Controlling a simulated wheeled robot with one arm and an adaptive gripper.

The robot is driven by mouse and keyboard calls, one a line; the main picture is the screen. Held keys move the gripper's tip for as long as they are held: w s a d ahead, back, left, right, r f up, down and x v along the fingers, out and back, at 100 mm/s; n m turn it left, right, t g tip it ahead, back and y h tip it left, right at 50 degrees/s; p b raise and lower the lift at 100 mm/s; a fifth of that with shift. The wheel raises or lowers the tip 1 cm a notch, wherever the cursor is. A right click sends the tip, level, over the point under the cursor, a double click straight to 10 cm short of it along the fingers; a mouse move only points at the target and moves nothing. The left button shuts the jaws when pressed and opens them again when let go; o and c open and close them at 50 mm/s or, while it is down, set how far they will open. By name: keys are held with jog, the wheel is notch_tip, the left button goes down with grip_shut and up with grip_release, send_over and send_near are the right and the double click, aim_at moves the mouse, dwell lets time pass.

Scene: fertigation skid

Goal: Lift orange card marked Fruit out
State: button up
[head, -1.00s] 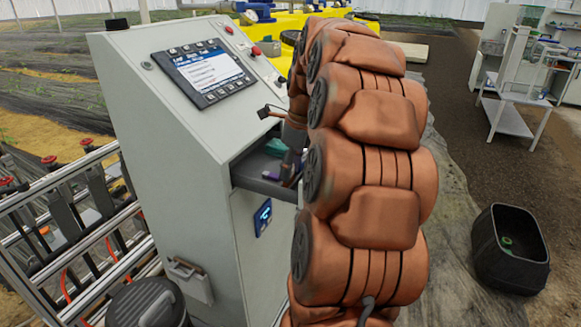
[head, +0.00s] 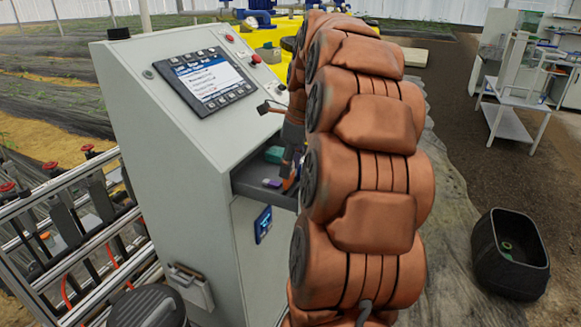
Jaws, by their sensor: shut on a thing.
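A grey drawer (head: 258,188) stands open at the right side of the control cabinet (head: 175,150). My gripper (head: 290,172) is at the drawer's right part, mostly hidden behind my own orange arm. It is shut on a small orange piece, seemingly the orange card (head: 290,184), of which only a sliver shows. I cannot read any marking on it, nor tell whether it is clear of the drawer floor. A green item (head: 274,154) and a small purple item (head: 272,183) lie in the drawer, left of my gripper.
The cabinet carries a screen (head: 205,80) and red buttons on its sloped top. A pipe rack with red valve knobs (head: 50,167) stands at left. A black bin (head: 509,253) stands on the floor at right, with open floor between it and my arm.

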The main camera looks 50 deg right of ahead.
jog(key=shift+r+p, duration=1.4)
jog(key=shift+r, duration=2.05)
